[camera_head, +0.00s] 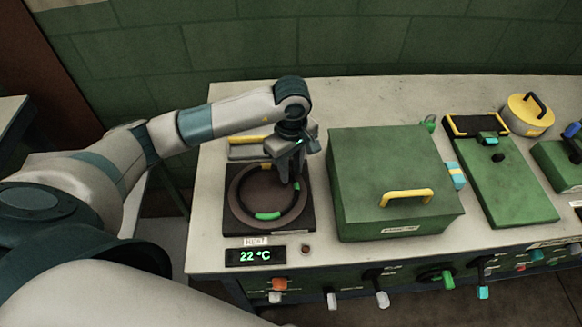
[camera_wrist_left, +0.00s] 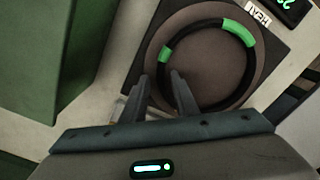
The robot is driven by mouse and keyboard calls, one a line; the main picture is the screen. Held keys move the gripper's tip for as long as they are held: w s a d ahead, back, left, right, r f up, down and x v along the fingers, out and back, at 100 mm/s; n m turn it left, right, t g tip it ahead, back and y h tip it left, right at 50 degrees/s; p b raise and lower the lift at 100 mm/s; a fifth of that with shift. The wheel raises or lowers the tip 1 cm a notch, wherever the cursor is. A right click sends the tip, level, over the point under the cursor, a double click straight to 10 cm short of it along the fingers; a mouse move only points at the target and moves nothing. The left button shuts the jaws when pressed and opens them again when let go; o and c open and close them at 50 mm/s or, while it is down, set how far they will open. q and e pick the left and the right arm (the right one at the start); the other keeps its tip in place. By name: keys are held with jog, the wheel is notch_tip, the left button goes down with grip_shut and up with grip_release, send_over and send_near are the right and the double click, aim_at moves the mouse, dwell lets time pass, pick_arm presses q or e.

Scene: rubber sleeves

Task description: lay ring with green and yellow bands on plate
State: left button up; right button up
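The ring (camera_head: 268,216) is dark with green bands and appears to lie flat on the round brown plate (camera_head: 256,190). My left gripper (camera_head: 290,178) points down at the ring's right side in the head view. In the wrist view the left gripper's fingers (camera_wrist_left: 162,80) stand on either side of the ring's rim, with a gap between them, and hide part of it. My right gripper is not in view.
A green box with a yellow handle (camera_head: 400,180) stands right of the plate. A display reading 22 °C (camera_head: 255,256) is at the bench front. A green board (camera_head: 510,190) and a yellow lidded pot (camera_head: 528,113) are farther right. Knobs line the front edge.

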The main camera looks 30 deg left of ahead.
pick_arm(q)
jog(key=shift+r, duration=0.15)
jog(key=shift+r, duration=0.45)
notch_tip(320, 180, up, 11)
jog(key=b, duration=0.4)
dwell(0.7)
